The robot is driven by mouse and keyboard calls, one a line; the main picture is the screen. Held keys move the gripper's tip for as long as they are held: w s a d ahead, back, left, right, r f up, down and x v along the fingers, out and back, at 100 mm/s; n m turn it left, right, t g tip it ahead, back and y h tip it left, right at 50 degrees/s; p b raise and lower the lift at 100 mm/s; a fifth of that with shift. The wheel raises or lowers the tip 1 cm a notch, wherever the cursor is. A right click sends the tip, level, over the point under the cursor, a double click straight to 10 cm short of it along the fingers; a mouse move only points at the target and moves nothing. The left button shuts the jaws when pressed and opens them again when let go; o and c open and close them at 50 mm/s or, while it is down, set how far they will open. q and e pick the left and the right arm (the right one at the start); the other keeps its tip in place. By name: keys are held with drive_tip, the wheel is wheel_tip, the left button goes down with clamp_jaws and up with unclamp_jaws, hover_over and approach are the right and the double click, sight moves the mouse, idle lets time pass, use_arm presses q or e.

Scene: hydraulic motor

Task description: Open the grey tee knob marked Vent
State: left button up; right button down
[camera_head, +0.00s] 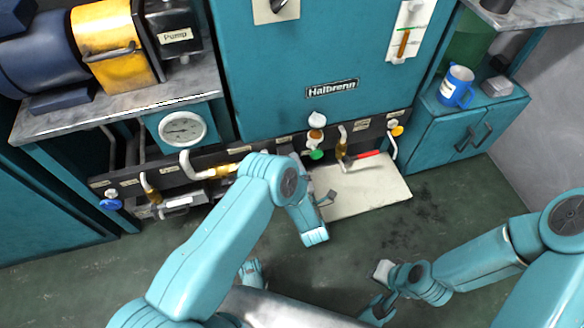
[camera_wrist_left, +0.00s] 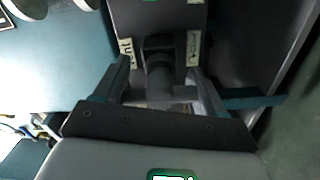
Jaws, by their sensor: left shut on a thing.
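A dark grey knob (camera_wrist_left: 160,62) shows between my left gripper's fingers in the left wrist view, in front of a dark panel strip with small pale labels on both sides. My left gripper (camera_wrist_left: 158,88) is shut on this knob, one finger on each side. In the head view my left arm (camera_head: 285,180) bends in front of the valve panel (camera_head: 222,155) and hides the knob and most of the gripper. My right gripper (camera_head: 384,272) is low over the floor, away from the panel, and its jaws are unclear.
The panel carries a blue knob (camera_head: 111,204), yellow-handled valves, a green knob (camera_head: 316,155) and a red lever (camera_head: 365,155). A gauge (camera_head: 183,129) sits above. A pale mat (camera_head: 370,190) lies on the floor.

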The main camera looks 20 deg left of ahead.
use_arm(q)
drive_tip(key=shift+a, duration=0.15)
idle(0.3)
drive_tip(key=o, duration=0.9)
drive_tip(key=shift+o, duration=0.2)
